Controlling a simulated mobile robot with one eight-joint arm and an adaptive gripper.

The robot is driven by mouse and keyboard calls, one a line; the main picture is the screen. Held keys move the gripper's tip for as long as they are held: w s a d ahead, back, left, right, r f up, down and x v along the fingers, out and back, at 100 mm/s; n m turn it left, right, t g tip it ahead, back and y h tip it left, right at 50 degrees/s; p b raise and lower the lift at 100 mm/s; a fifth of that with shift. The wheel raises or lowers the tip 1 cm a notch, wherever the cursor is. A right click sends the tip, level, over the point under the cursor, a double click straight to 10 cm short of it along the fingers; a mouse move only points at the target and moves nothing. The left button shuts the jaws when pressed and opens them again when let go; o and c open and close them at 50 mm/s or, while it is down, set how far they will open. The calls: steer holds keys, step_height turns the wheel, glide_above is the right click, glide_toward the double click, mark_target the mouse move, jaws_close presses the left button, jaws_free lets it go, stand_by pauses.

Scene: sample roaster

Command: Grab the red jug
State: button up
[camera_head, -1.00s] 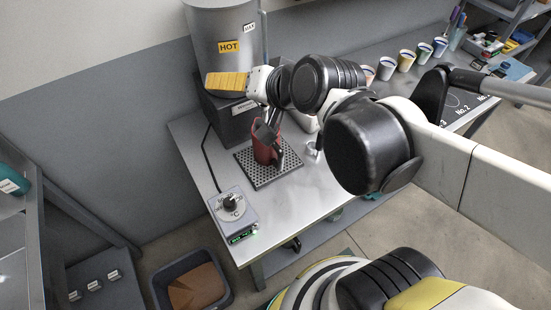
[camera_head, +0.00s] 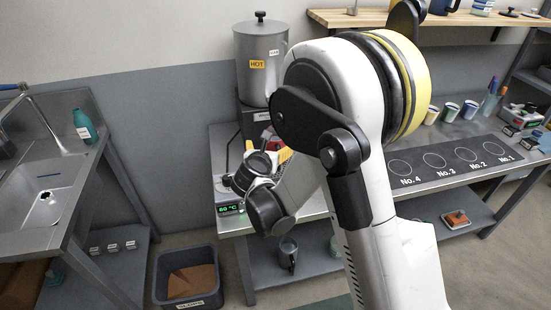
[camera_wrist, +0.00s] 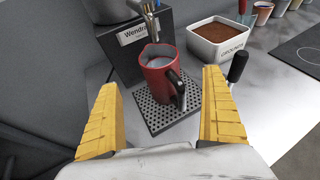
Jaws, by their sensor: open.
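The red jug (camera_wrist: 162,82) stands upright on a black perforated drip tray (camera_wrist: 148,123) in the wrist view. It holds a pale liquid, and its dark handle is toward the right front. My gripper (camera_wrist: 160,80) is open and empty. Its two yellow fingers lie left and right of the jug in the picture, apart from it and nearer the camera. In the head view my arm hides most of the jug and gripper.
The boiler (camera_head: 262,55) marked HOT stands behind the tray, its spout above the jug. A white box of brown grounds (camera_wrist: 219,42) is at the back right. A temperature controller (camera_head: 229,209) sits at the bench's front left. A dark bin (camera_head: 187,278) is on the floor.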

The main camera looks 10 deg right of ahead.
steer(key=b+x, duration=0.3)
steer(key=x, duration=0.7)
steer(key=shift+f+b, duration=0.15)
steer(key=shift+b, duration=0.15)
steer(key=shift+w, duration=0.15)
steer(key=c, duration=1.4)
steer(key=shift+c, duration=0.5)
